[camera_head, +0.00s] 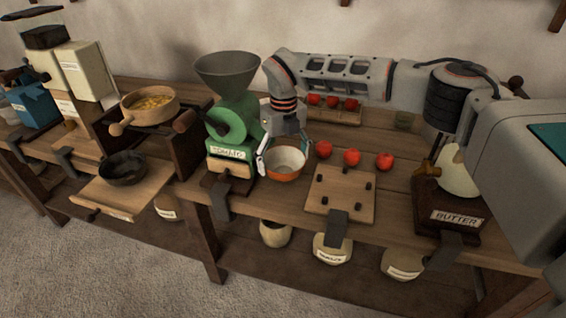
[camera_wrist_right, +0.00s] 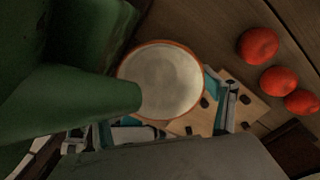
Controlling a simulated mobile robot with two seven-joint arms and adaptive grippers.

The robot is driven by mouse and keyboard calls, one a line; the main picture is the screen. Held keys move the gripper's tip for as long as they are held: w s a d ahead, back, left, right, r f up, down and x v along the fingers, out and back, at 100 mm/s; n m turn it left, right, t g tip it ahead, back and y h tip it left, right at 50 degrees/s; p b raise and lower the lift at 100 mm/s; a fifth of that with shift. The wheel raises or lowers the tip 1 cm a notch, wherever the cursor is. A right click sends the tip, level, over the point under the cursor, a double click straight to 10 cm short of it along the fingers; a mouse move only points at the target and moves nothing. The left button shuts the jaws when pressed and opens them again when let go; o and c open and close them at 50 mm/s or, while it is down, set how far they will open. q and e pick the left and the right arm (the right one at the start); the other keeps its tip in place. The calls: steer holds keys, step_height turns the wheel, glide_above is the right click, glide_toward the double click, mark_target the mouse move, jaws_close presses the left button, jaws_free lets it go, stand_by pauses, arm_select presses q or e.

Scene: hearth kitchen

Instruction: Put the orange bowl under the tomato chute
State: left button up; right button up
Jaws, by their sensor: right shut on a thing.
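The orange bowl (camera_head: 286,167), white inside with an orange rim, is on the bench just right of the green tomato mill (camera_head: 236,120). It also shows in the wrist view (camera_wrist_right: 160,85). My right gripper (camera_head: 281,150) comes down from behind and is shut on the bowl. The mill has a grey hopper on top and a label at its base. In the wrist view a green tapered part of the mill (camera_wrist_right: 95,100) overlaps the bowl's left side. I cannot tell whether the bowl rests on the bench or is slightly raised. My left gripper is not in view.
Several tomatoes (camera_head: 351,157) lie right of the bowl, with more in a rack (camera_head: 335,113) behind. A wooden board with pegs (camera_head: 340,195) lies in front right. A butter station (camera_head: 455,215) stands at right. A dark pan (camera_head: 122,168) is at left.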

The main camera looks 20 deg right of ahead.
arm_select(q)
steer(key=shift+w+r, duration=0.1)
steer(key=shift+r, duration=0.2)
arm_select(e)
steer(key=shift+f, duration=0.1)
steer(key=shift+f, duration=0.15)
steer(key=o, duration=1)
arm_select(q)
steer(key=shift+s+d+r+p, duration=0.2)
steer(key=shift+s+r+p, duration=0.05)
steer(key=shift+p, duration=0.4)
arm_select(e)
step_height(320, 180, up, 12)
steer(key=shift+r, duration=0.1)
